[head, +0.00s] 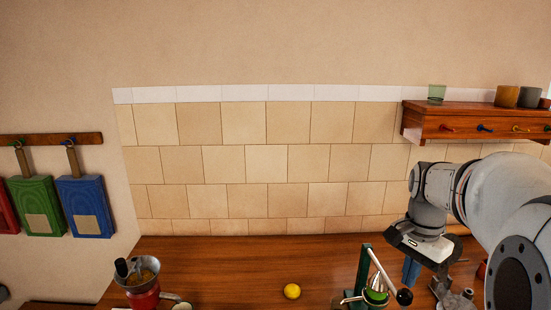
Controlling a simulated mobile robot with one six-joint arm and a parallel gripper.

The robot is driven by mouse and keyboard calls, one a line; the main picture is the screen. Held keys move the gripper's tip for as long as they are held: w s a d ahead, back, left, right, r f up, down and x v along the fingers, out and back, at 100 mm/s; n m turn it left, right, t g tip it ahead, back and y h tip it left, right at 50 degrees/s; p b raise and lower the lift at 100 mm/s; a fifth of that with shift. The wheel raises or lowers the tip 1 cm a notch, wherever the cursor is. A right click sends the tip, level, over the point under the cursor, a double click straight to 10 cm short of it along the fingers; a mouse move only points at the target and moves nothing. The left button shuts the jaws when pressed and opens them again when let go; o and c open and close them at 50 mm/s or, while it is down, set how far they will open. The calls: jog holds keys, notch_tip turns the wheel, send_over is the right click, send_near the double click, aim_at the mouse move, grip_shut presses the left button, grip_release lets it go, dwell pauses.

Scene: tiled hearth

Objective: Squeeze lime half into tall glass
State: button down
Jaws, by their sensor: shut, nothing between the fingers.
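A green-framed press (363,272) with a pale lever and a black knob stands at the front right of the counter. A green rounded piece (376,296) sits in it; I cannot tell whether it is the lime half or part of the press. A tall glass is not clearly visible on the counter. A small translucent green glass (437,94) stands on the wall shelf. My gripper (441,284) points down over the counter, right of the press and apart from it. It is shut and empty; its fingertips are hard to make out.
A yellow lemon (292,291) lies on the wooden counter (235,265). A red device with a metal bowl (143,280) stands at left, with a pale round thing (181,306) cut off beside it. A blue object (411,272) is near my gripper. The shelf (470,125) juts out above.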

jog(key=shift+f, duration=0.2)
dwell(0.3)
jog(key=shift+f+b, duration=0.65)
jog(key=shift+s+f, duration=0.2)
jog(key=shift+f, duration=0.3)
dwell(0.5)
jog(key=shift+w+r+p, duration=0.2)
jog(key=shift+r+p, duration=0.35)
jog(key=shift+r, duration=0.35)
notch_tip(320, 180, up, 7)
jog(key=p, duration=0.5)
jog(key=shift+f, duration=0.15)
